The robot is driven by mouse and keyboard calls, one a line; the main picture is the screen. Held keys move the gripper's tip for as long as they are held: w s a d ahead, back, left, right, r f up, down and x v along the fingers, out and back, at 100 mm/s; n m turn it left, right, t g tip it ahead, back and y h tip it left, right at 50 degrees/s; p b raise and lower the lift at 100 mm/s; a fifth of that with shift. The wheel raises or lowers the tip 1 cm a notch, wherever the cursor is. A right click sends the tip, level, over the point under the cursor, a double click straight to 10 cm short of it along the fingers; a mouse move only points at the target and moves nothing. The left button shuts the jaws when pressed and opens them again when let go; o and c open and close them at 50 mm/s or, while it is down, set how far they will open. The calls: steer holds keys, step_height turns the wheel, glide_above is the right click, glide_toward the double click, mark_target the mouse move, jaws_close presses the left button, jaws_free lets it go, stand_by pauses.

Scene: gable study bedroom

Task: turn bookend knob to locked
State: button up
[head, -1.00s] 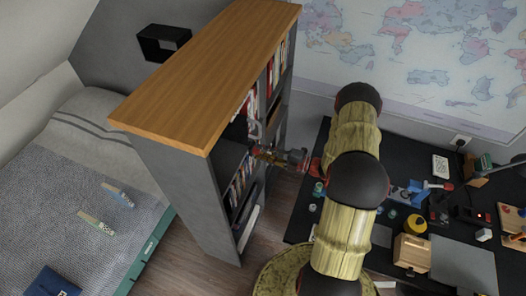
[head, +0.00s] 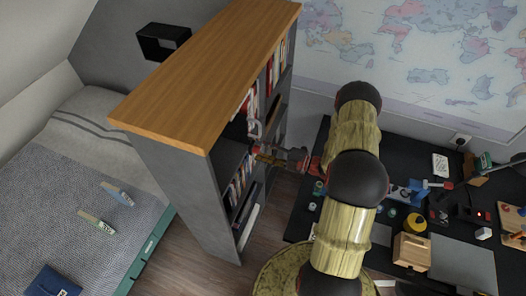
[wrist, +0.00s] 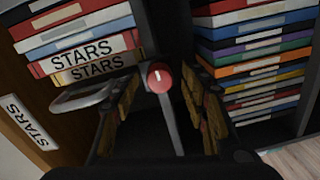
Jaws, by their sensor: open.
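The bookend knob (wrist: 159,76) is a round red cap with a short white mark, on a grey bookend (wrist: 166,125) in the wrist view. The mark points nearly straight up the picture. My gripper (wrist: 161,92) is open, with one padded finger on each side of the knob and dark gaps between. I cannot tell how far the fingertips reach past it. In the head view my gripper (head: 258,152) is at the open side of the bookshelf (head: 184,190); the knob cannot be made out there.
Stacked books labelled STARS (wrist: 85,57) are close on the left, and a stack of coloured books (wrist: 258,70) is on the right. A curved grey piece (wrist: 82,97) lies beside the left finger. In the head view a cluttered black desk (head: 300,226) stands right of the shelf.

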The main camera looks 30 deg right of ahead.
steer(key=v, duration=1.2)
stand_by(0.4)
